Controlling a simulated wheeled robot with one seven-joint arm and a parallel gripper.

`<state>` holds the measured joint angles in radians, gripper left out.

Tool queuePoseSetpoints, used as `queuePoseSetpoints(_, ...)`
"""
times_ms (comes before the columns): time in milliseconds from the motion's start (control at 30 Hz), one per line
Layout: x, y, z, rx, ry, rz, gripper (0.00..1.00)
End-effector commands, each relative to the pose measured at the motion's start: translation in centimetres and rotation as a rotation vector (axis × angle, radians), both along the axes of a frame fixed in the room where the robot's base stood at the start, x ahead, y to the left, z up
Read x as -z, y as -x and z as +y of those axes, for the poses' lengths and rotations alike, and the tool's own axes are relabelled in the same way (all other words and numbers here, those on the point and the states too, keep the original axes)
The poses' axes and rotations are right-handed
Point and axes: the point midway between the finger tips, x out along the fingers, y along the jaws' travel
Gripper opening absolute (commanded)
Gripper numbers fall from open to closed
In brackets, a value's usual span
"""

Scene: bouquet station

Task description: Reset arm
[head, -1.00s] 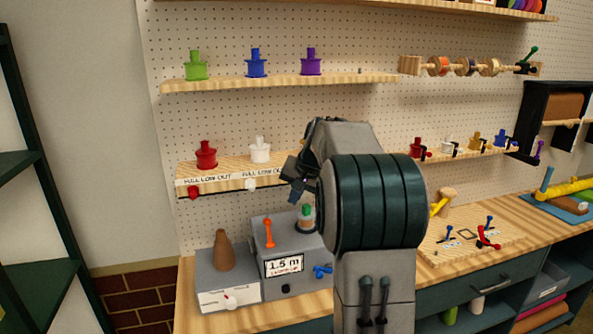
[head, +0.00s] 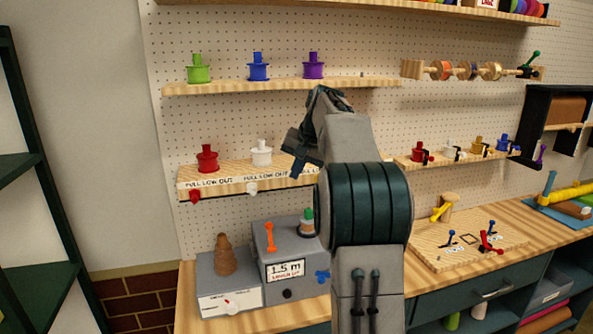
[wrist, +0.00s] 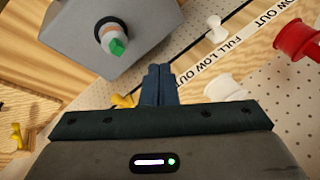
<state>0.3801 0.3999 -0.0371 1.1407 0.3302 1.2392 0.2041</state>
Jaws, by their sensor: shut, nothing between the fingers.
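My gripper (wrist: 158,72) is shut and empty, its two dark blue fingers pressed together in the wrist view. In the head view my gripper (head: 296,160) is in front of the lower left shelf (head: 230,180), to the right of the white spool (head: 261,152). My raised, folded arm hides the right end of that shelf and part of the bench. In the wrist view the fingertips point toward the gap between the grey box (wrist: 130,45) and the shelf strip marked "FULL LOW OUT".
The grey 1.5 m box (head: 290,245) bears an orange lever (head: 269,237) and a green-tipped piece (head: 307,222). A brown cone (head: 224,254) stands left of it. A red spool (head: 207,158) sits on the shelf. Green, blue and purple spools line the upper shelf (head: 290,85).

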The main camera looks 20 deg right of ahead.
Motion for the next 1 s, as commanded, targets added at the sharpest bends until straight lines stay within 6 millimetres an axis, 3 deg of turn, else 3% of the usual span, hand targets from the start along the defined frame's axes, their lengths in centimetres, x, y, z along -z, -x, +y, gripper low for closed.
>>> queuePoseSetpoints(267,0.0,0.1,0.2,-0.003,0.001,0.0,0.0)
queuePoseSetpoints(467,-0.2,2.9,3.2,-0.053,0.035,0.011,0.0)
queuePoseSetpoints(767,1.7,12.8,10.7,-0.216,0.145,0.041,0.0)
queuePoseSetpoints(1000,5.7,22.0,15.2,-0.367,0.242,0.06,0.0)
